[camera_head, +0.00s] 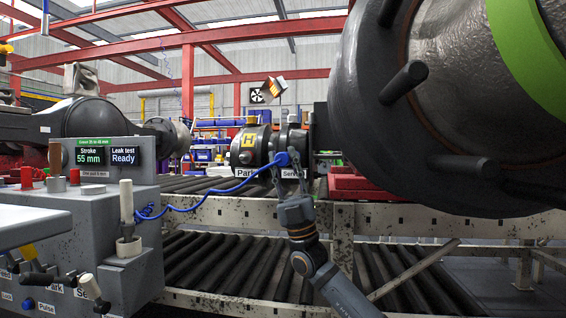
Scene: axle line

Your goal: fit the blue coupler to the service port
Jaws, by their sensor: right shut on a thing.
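The blue coupler (283,159) is at the brake cylinder's front, just above the label that starts "Serv" (293,173). My right gripper (289,176) reaches up from below and is shut on the coupler. The service port itself is hidden behind the coupler and fingers. I cannot tell whether the coupler touches the port or is seated on it. A coiled blue hose (205,196) runs from the coupler down left to the grey test bench (85,240). My left gripper is not in view.
The dark cylinder (252,146) with a yellow mark sits above the pale conveyor rail (235,212). A large dark hub with a green band (440,100) fills the upper right. The bench display (91,155) reads "Stroke 55 mm" and "Leak test Ready".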

